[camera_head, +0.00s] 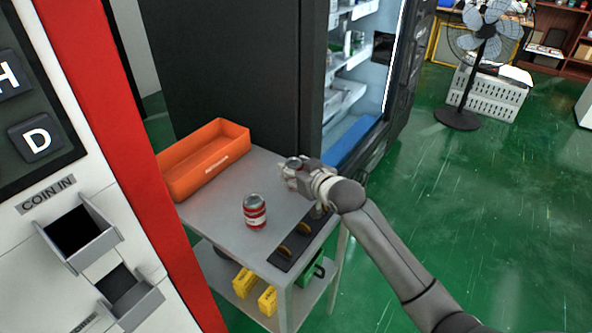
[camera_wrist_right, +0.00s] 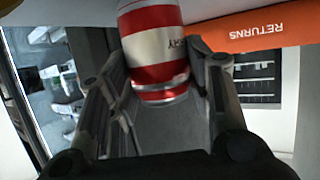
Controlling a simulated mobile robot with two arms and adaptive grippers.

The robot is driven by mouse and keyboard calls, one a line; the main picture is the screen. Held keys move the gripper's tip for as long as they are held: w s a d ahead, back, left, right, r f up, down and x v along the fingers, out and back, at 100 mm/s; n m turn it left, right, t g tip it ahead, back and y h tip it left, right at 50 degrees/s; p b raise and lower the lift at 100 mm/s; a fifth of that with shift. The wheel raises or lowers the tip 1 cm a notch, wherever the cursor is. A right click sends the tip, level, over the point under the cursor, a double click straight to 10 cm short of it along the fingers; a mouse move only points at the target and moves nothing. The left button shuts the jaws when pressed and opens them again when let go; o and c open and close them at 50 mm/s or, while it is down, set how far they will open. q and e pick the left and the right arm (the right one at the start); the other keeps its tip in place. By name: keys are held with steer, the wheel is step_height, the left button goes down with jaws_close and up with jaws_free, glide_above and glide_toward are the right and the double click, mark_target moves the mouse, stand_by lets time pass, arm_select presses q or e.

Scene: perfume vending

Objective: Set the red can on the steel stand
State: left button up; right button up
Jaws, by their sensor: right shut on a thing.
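A red can with a white band (camera_wrist_right: 155,50) sits between the fingers of my right gripper (camera_wrist_right: 160,75) in the wrist view. In the head view my right gripper (camera_head: 292,170) is over the far right part of the grey steel stand (camera_head: 215,207); its fingers hide most of what it holds. Another red-and-white can (camera_head: 255,212) stands upright on the stand, left of and nearer than the gripper. I cannot tell whether the held can touches the stand top. My left gripper is not in view.
An orange returns bin (camera_head: 205,160) is on the stand's back left and also shows in the wrist view (camera_wrist_right: 250,30). A dark strip with round pieces (camera_head: 302,240) lies along the front right edge. An open lit cabinet (camera_head: 350,90) stands behind. Yellow boxes (camera_head: 246,282) are on the lower shelf.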

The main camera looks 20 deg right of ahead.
steer(key=o, duration=1.1)
steer(key=v, duration=1.2)
steer(key=shift+r, duration=0.15)
